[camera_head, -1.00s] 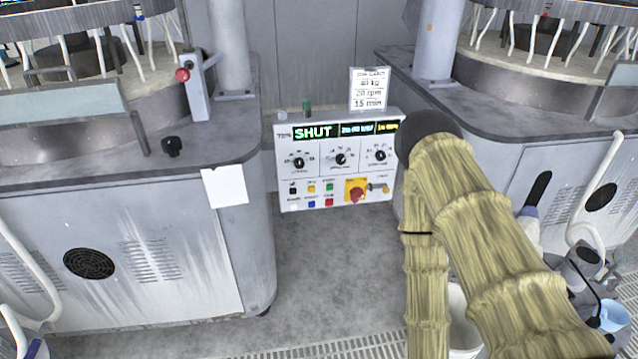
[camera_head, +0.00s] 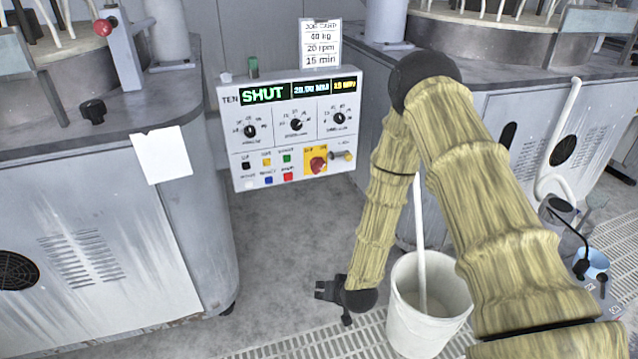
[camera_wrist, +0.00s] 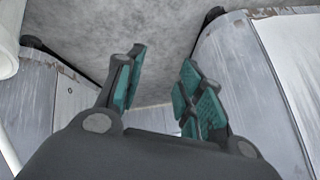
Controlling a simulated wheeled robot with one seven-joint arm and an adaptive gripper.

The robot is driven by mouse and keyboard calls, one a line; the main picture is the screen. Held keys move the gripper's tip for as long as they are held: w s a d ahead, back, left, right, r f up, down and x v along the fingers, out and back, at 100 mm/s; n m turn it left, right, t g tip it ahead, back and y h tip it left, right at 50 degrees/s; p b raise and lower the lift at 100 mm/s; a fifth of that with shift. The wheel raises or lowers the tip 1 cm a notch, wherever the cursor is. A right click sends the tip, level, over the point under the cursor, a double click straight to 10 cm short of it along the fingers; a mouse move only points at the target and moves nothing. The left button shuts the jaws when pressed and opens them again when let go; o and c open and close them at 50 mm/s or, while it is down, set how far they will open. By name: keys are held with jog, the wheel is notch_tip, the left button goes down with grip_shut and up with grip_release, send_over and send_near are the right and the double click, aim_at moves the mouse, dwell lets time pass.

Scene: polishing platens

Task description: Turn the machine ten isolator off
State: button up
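The machine ten control panel (camera_head: 290,128) is a white box between two machines, marked TEN, with a lit display reading SHUT. Its isolator (camera_head: 318,164) is a red rotary knob on a yellow plate at the lower right, with OFF and ON marks too small to read surely against the knob. A small key-like fitting (camera_head: 342,156) sits to its right. My gripper (camera_head: 328,292) hangs low over the floor, well below and apart from the panel. In the wrist view its two teal-padded fingers (camera_wrist: 157,95) stand apart with nothing between them.
A white bucket (camera_head: 402,325) with a pale pole stands right of my gripper. A job card (camera_head: 321,44) stands on the panel. A paper sheet (camera_head: 161,155) hangs on the left machine (camera_head: 110,235). Bare floor (camera_head: 280,235) lies before the panel.

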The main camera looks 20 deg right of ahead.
jog(key=w+d+m+t+b, duration=0.1)
jog(key=w+d+t+b, duration=0.15)
jog(key=w+b, duration=0.6)
jog(key=m+t+h+b, duration=0.1)
jog(key=m+t+b, duration=0.3)
jog(key=t+b, duration=0.6)
send_near(320, 170)
notch_tip(320, 170, up, 2)
jog(key=g+b, duration=0.2)
jog(key=w+b, duration=0.1)
jog(key=w, duration=0.3)
jog(key=w+b, duration=0.2)
jog(key=w, duration=0.3)
jog(key=shift+w+a+f, duration=0.1)
jog(key=shift+w+a, duration=0.1)
jog(key=shift+w, duration=0.1)
jog(key=shift+w+b, duration=0.35)
jog(key=shift+w, duration=0.35)
grip_shut()
